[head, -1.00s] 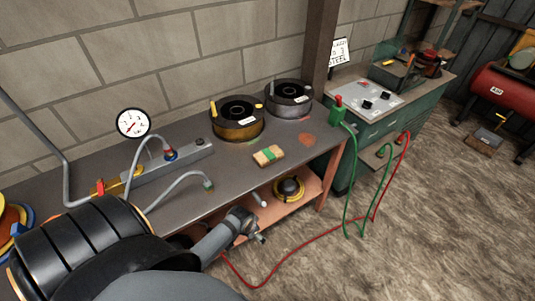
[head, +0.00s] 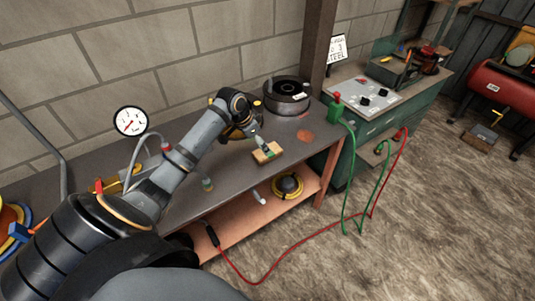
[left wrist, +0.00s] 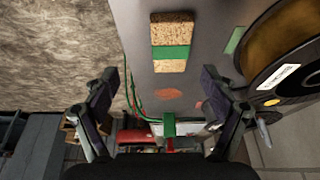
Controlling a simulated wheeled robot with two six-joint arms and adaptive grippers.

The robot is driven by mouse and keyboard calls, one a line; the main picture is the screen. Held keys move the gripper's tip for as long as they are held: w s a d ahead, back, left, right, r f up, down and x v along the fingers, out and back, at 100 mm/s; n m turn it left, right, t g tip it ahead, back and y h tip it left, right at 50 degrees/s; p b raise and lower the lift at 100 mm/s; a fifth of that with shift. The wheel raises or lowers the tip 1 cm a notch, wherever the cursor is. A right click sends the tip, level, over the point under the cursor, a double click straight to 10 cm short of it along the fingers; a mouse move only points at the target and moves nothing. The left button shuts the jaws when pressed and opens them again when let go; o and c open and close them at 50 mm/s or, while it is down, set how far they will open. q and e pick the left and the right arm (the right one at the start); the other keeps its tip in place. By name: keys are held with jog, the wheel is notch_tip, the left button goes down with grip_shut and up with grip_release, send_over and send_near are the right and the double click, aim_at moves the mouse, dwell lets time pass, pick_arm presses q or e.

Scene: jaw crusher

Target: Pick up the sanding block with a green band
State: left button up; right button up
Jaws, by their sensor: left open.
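The sanding block (head: 267,155) lies on the grey workbench top near its front edge. It is tan and speckled with a green band round its middle. In the left wrist view the block (left wrist: 172,32) lies ahead of the fingers, with its band across it. My left gripper (head: 259,142) is just above and behind the block in the head view and hides a little of it. In the left wrist view the left gripper (left wrist: 155,92) has its two fingers wide apart with nothing between them. My right gripper is not in view.
A black-and-brown spool (left wrist: 290,50) stands close beside the block. A yellow-and-black coil (head: 288,186) rests on the lower shelf.

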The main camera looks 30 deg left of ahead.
pick_arm(q)
jog(key=w+a+r, duration=0.1)
jog(key=a+r, duration=0.1)
send_over(262, 154)
notch_tip(262, 154, down, 5)
jog(key=shift+r, duration=0.1)
jog(key=shift+p+x, duration=0.4)
jog(key=shift+x, duration=2.6)
jog(key=shift+a, duration=0.1)
jog(key=shift+c, duration=0.7)
jog(key=c, duration=1)
jog(key=shift+c, duration=0.2)
